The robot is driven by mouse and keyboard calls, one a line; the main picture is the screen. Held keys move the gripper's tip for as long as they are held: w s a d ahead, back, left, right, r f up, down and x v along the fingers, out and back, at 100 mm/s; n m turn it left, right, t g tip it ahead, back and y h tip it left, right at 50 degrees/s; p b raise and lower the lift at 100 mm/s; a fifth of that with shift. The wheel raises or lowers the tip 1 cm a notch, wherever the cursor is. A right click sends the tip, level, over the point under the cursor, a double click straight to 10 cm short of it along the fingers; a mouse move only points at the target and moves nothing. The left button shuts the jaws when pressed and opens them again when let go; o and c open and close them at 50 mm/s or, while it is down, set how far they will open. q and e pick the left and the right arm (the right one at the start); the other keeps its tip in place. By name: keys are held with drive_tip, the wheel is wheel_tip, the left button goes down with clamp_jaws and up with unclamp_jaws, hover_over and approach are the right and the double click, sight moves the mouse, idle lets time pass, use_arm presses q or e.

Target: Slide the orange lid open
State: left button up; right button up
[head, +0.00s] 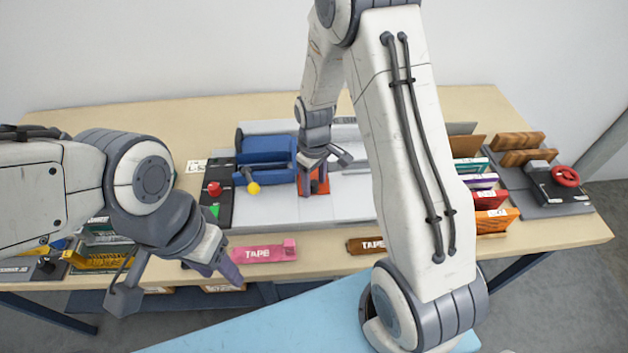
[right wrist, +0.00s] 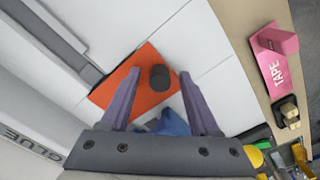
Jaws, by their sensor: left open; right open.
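The orange lid (head: 315,181) lies on the white-grey panel in the middle of the table, partly hidden by my right gripper. In the right wrist view the orange lid (right wrist: 127,86) is a flat square with a dark round knob (right wrist: 160,77) standing on it. My right gripper (head: 325,166) is open above the lid. In the right wrist view its two purple fingers (right wrist: 155,82) stand apart, one on each side of the knob; I cannot tell whether they touch it. My left gripper (head: 185,285) is open and empty in front of the table's front edge, at the left.
A blue device (head: 265,155) with a yellow knob (head: 253,189) stands just left of the lid. A pink tape block (head: 264,251) and a brown tape block (head: 366,246) lie at the table's front edge. A red valve wheel (head: 566,176) is at far right. The back of the table is clear.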

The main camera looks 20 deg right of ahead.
clamp_jaws()
idle(1.4)
